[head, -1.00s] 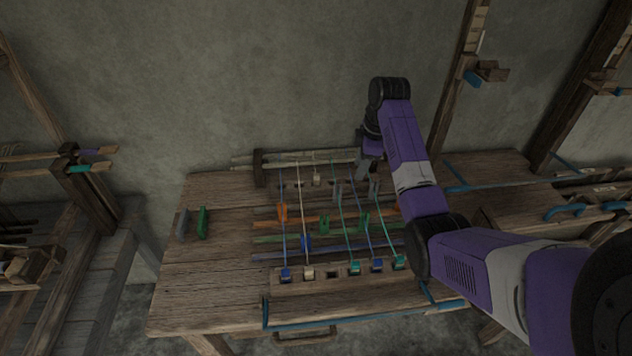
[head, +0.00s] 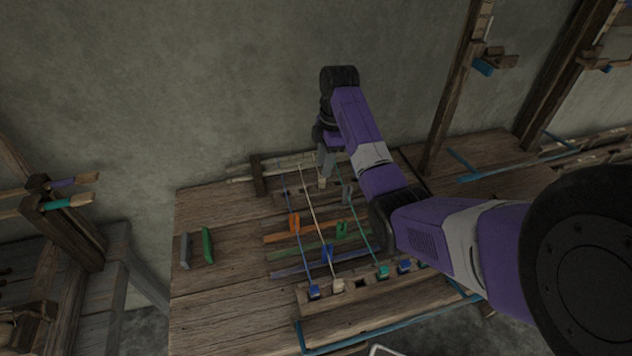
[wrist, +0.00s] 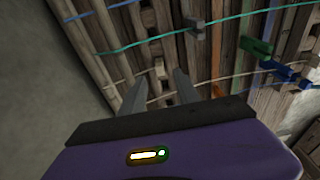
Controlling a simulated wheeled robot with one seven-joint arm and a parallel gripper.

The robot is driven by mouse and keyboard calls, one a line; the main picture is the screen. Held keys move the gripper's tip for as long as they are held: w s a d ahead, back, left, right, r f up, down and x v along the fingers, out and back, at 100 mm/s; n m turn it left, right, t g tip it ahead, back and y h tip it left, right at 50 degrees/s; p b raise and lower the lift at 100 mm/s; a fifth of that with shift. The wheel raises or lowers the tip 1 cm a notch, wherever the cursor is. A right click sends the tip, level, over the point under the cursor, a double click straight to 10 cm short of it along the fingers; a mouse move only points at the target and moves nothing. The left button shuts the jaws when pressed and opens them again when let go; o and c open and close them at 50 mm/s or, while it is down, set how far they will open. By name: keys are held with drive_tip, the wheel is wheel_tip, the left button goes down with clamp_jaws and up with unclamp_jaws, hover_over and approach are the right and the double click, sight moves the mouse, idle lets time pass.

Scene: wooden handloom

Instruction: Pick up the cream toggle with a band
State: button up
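A small cream toggle (head: 322,183) sits at the back of the loom's wooden frame, just below my gripper in the head view. It also shows in the wrist view (wrist: 158,66), just past and between my fingertips; I cannot make out a band on it. My gripper (head: 325,162) points down over it. In the wrist view, my gripper (wrist: 156,78) has its two grey fingers apart, with nothing held between them. A second cream piece (head: 338,286) sits on the front rail with a cream cord running to it. Whether it has a band is too small to tell.
Blue (head: 314,292) and teal (head: 382,272) toggles sit along the front rail with taut cords running back. Orange (head: 294,224) and green (head: 342,230) clips stand mid-loom.

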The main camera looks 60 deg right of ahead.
sight(322, 184)
drive_tip(key=shift+w+a+f+p, duration=0.15)
drive_tip(key=shift+f+p, duration=0.1)
drive_tip(key=shift+f, duration=1.3)
drive_tip(key=shift+w+a+f+p, duration=0.1)
drive_tip(key=shift+f+p, duration=0.15)
drive_tip(key=shift+f, duration=1.3)
clamp_jaws()
